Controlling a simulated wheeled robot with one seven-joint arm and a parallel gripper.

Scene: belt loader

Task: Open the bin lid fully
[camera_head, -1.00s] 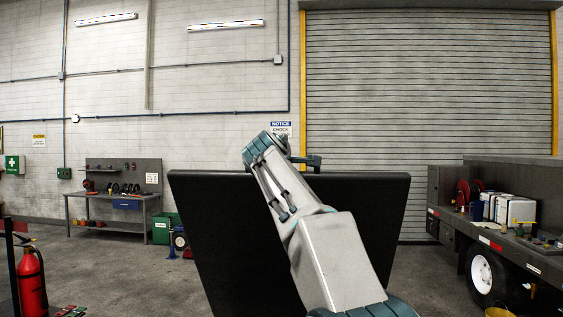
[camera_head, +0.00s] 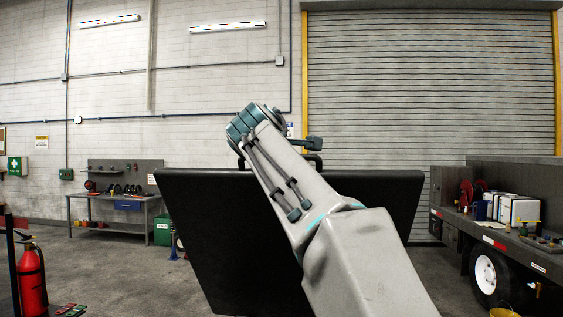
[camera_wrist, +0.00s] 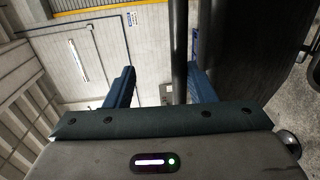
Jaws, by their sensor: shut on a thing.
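The bin lid (camera_head: 215,230) is a large dark panel in front of me in the head view. It stands raised and slanted, wider at the top edge. A black handle (camera_head: 317,160) sticks up from that top edge, partly hidden by my arm. In the wrist view the handle bar (camera_wrist: 179,45) runs between the two blue fingers of my gripper (camera_wrist: 160,78), which is shut on it. The lid's dark face (camera_wrist: 237,50) lies just right of the fingers there. The bin body is not clearly seen.
A truck bed (camera_head: 510,240) with boxes and a hose reel stands at the right. A workbench (camera_head: 115,200) is at the back left, and a red fire extinguisher (camera_head: 32,280) at the near left. Open floor (camera_head: 120,265) lies left of the lid.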

